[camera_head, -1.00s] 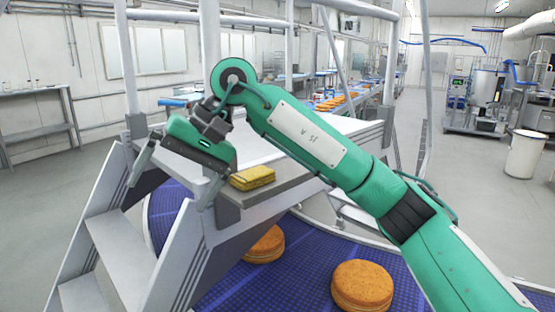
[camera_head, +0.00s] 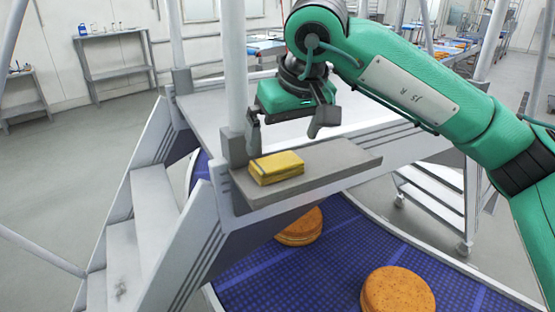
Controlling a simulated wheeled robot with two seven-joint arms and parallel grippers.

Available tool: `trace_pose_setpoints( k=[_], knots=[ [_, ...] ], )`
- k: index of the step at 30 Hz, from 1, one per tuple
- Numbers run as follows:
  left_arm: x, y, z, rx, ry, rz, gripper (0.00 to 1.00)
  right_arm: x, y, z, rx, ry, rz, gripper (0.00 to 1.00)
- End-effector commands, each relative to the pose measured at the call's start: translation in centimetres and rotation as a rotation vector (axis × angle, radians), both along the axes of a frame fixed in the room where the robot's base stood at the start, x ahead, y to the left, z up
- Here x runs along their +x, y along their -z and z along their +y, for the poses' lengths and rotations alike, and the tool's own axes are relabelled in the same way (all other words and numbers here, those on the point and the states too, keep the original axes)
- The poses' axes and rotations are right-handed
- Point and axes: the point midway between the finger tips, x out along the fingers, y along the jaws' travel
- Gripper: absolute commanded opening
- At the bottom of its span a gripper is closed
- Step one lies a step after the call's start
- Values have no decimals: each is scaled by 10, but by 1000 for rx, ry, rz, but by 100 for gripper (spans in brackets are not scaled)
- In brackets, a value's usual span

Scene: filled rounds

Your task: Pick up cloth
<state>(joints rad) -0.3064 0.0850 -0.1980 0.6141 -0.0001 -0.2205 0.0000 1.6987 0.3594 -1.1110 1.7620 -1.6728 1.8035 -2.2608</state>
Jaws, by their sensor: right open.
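The cloth (camera_head: 277,169) is a folded yellow stack lying flat on a grey ledge (camera_head: 335,165) of the white stepped platform. My right gripper (camera_head: 285,136) is above and just behind the cloth, pointing down. Its two fingers are spread apart with nothing between them. The left fingertip is close to the cloth's back left corner; whether it touches cannot be told. My left gripper is not in view.
A white post (camera_head: 232,70) rises close to the left of the gripper. Steps (camera_head: 152,205) descend at the left. Below the ledge, a blue conveyor belt (camera_head: 345,235) carries round orange-brown cakes (camera_head: 397,291). A wheeled step stand (camera_head: 435,195) is at the right.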

Motion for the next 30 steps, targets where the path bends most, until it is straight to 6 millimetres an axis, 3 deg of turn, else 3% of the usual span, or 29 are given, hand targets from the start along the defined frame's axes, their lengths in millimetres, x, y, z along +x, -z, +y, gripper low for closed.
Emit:
trace_pose_setpoints(
  k=[9, 15, 21, 29, 30],
  knots=[
    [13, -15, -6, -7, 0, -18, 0, 7, 20, 5, 0, -1, 4, 100],
    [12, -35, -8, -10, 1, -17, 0, 13, 42, 10, 0, -1, 4, 100],
    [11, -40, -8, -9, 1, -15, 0, 19, 61, 13, 1, -1, 3, 100],
    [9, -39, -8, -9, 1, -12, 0, 20, 64, 14, 1, 0, 0, 100],
    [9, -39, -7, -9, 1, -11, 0, 20, 64, 13, 1, 0, 0, 92]
  ],
)
